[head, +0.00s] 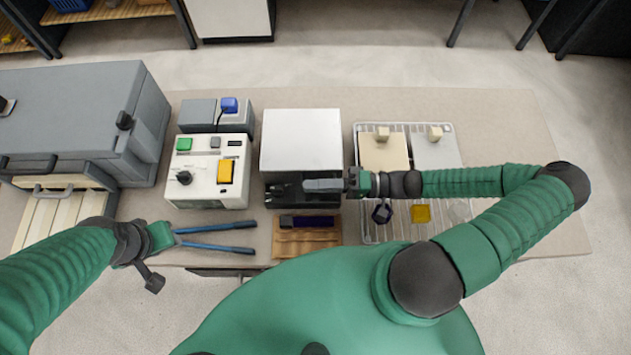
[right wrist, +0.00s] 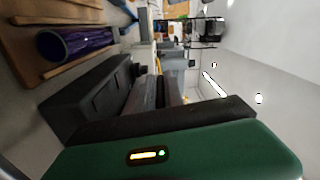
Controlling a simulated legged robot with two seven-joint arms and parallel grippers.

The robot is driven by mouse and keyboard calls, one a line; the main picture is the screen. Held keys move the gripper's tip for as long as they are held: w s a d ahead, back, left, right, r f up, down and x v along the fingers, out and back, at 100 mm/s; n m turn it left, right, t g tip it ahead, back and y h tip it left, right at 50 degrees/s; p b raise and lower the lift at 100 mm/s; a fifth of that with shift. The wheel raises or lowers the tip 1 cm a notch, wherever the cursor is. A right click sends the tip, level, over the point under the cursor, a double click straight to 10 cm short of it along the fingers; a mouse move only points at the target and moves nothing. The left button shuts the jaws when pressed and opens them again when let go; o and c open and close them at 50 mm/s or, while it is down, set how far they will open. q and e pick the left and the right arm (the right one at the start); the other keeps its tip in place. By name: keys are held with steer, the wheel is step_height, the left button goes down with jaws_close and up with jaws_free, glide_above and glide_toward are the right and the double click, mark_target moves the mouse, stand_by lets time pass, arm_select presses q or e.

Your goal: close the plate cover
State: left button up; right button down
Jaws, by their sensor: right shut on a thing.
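The plate unit is a low dark device with a flat white top (head: 300,140), at the middle of the bench in the head view. I cannot clearly tell its cover from its body. My right gripper (head: 318,186) lies across the dark front edge of this unit, coming from the right. It is shut on a dark part there, which looks like a front bar or handle; the fingers hide most of it. In the right wrist view, dark blocky parts (right wrist: 95,95) lie close by the gripper. My left gripper (head: 172,235) hovers at the left near the bench's front edge; its jaws are unclear.
Two long blue handles (head: 215,246) extend right from the left gripper. A wooden holder (head: 290,246) with a dark purple rod stands before the plate unit. A control box (head: 207,190) is left, a wire rack (head: 375,232) right, a grey furnace-like box (head: 75,105) far left.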

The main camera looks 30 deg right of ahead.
steer(key=shift+d+f, duration=0.1)
steer(key=shift+f, duration=0.25)
steer(key=c, duration=1.6)
jaws_free()
steer(key=shift+o, duration=0.5)
steer(key=shift+w, duration=0.1)
steer(key=shift+s+d, duration=0.2)
steer(key=shift+d, duration=0.15)
steer(key=b+v, duration=0.1)
steer(key=v, duration=0.6)
steer(key=b+v, duration=0.2)
steer(key=v, duration=0.6)
steer(key=shift+d+f, duration=0.2)
steer(key=shift+d, duration=0.15)
steer(key=shift+s+d+r, duration=0.1)
steer(key=shift+s+d, duration=0.1)
